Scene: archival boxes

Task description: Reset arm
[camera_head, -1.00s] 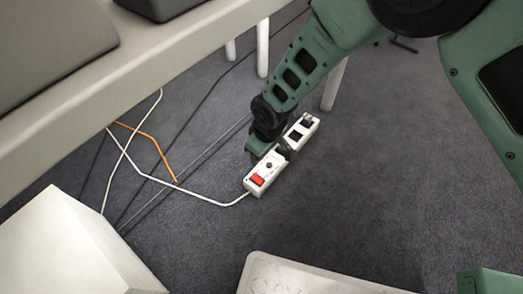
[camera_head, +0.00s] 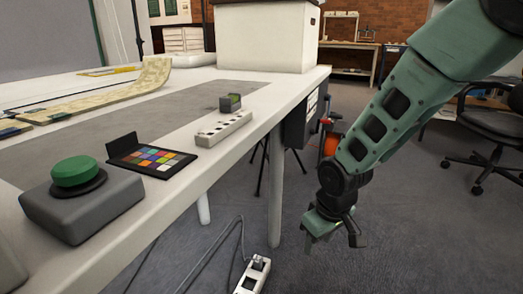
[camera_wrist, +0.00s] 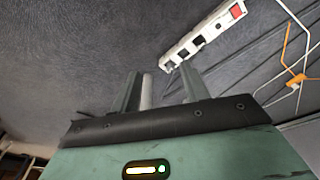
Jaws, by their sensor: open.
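My gripper (camera_head: 333,238) hangs at the end of my green arm, to the right of the table, above the grey carpet. In the wrist view my gripper (camera_wrist: 165,88) shows its two fingers apart with nothing between them. A white power strip (camera_head: 254,272) with a plugged-in piece lies on the floor, at the bottom of the head view. The power strip, with its red switch, also shows in the wrist view (camera_wrist: 203,36), beyond the fingers and apart from them.
The white table (camera_head: 225,150) fills the left, with a table leg (camera_head: 275,200) near my arm. On it are a green button box (camera_head: 80,205), a colour chart (camera_head: 152,158) and a white box (camera_head: 265,38). An office chair (camera_head: 495,130) stands right. Open carpet lies below my gripper.

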